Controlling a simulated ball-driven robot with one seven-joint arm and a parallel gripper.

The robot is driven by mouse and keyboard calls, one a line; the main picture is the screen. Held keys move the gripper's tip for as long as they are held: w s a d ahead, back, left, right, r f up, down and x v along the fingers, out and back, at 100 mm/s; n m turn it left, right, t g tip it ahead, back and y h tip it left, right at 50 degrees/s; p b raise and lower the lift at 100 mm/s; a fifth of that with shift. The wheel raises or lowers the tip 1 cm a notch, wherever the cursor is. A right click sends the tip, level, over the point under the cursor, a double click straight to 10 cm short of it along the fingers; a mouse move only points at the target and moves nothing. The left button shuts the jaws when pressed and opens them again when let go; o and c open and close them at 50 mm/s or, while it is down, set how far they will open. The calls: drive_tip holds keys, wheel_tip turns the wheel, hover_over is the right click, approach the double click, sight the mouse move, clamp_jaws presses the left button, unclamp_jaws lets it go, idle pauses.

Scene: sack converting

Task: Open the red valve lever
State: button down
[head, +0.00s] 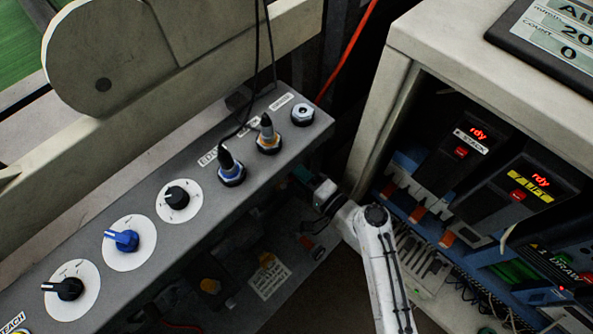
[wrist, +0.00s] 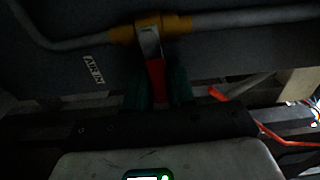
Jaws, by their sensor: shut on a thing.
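The red valve lever (wrist: 157,74) shows in the wrist view, hanging from a yellow valve body (wrist: 176,25) on a grey pipe (wrist: 240,17). The lever points down the picture, roughly crosswise to the pipe. My gripper (wrist: 158,90) has its two dark green fingers on either side of the lever's red end and is shut on it. In the head view my gripper (head: 303,177) reaches in at the edge of the grey control box, and its tips are partly hidden. I cannot make out the lever in the head view.
The grey control box (head: 140,190) carries several knobs and plugged connectors with hanging cables. A pale cabinet (head: 400,40) with lit modules stands close on the right of my arm. An orange cable (wrist: 265,128) runs right of my gripper. A white label (wrist: 93,72) is left of the lever.

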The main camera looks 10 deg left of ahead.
sight(292, 175)
drive_tip(key=n+b, duration=0.2)
drive_tip(key=r+n+b, duration=0.1)
drive_tip(key=n, duration=0.1)
drive_tip(key=shift+s+a+r+b, duration=0.1)
drive_tip(key=shift+s+b, duration=0.05)
drive_tip(key=shift+b, duration=0.25)
drive_tip(key=n+b, duration=0.1)
drive_tip(key=r+n+b, duration=0.1)
drive_tip(key=n, duration=0.1)
drive_tip(key=s+n+b, duration=0.1)
drive_tip(key=n+b, duration=0.1)
drive_tip(key=shift+a+r, duration=0.25)
drive_tip(key=shift+a, duration=0.1)
drive_tip(key=n+b, duration=0.2)
drive_tip(key=s+n+b, duration=0.1)
drive_tip(key=shift+a+r+n, duration=0.3)
drive_tip(key=shift+a+r, duration=0.1)
drive_tip(key=shift+s+a+r+n+b, duration=0.1)
drive_tip(key=shift+s+a+n+b, duration=0.1)
drive_tip(key=shift+n+b, duration=0.45)
drive_tip(key=shift+s+a+r+n+b, duration=0.2)
drive_tip(key=shift+n+b, duration=0.3)
drive_tip(key=shift+n, duration=0.25)
drive_tip(key=shift+s+a+r+n+b, duration=0.1)
drive_tip(key=shift+s+n+b, duration=0.1)
drive_tip(key=shift+n+b, duration=0.45)
drive_tip(key=c, duration=1)
unclamp_jaws()
drive_tip(key=shift+c, duration=0.2)
